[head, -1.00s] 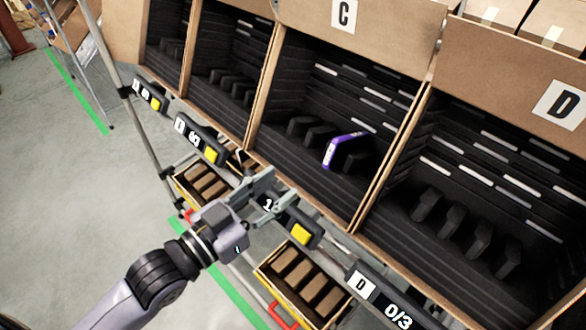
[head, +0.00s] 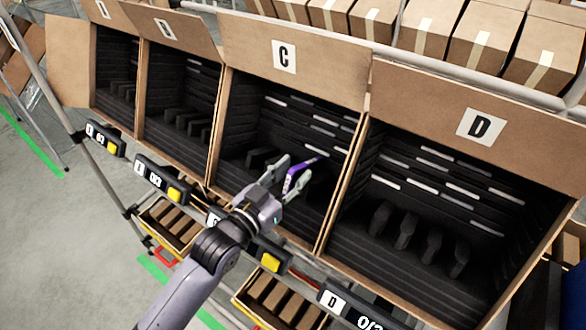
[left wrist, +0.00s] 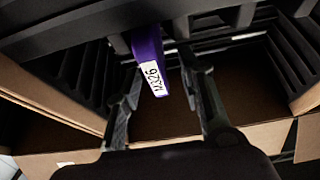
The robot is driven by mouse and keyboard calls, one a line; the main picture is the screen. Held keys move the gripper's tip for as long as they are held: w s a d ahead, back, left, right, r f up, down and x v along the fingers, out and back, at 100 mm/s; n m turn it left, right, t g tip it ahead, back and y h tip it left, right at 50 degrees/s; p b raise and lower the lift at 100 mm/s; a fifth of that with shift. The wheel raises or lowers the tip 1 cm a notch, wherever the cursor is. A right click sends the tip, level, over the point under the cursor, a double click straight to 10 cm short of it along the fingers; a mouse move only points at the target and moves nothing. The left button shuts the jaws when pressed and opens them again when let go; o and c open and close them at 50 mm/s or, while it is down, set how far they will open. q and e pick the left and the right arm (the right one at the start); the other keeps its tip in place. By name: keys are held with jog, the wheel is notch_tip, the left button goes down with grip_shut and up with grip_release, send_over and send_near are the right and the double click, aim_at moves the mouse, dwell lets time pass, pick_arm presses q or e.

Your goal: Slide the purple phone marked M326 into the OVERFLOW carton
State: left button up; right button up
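The purple phone (head: 299,173) stands tilted among black slots inside the carton marked C (head: 338,92). In the left wrist view the phone (left wrist: 149,50) shows its white label reading M326. My left gripper (head: 289,174) is at the mouth of that carton, its fingers spread on either side of the phone. In the left wrist view the fingers (left wrist: 163,85) are apart, with gaps between them and the phone. Part of the phone is hidden by a finger in the head view. No carton label reading OVERFLOW can be made out. My right gripper is out of view.
The carton marked D (head: 420,100) is to the right, with thin dividers between cartons. Label holders with yellow buttons (head: 270,262) line the front rail. Yellow bins (head: 240,298) of brown boxes sit below. Closed boxes (head: 425,38) stand behind.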

pick_arm(q)
jog(key=shift+w+d, duration=0.2)
jog(key=shift+c, duration=0.3)
grip_shut()
jog(key=c, duration=0.5)
grip_release()
jog(key=shift+c, duration=0.2)
grip_shut()
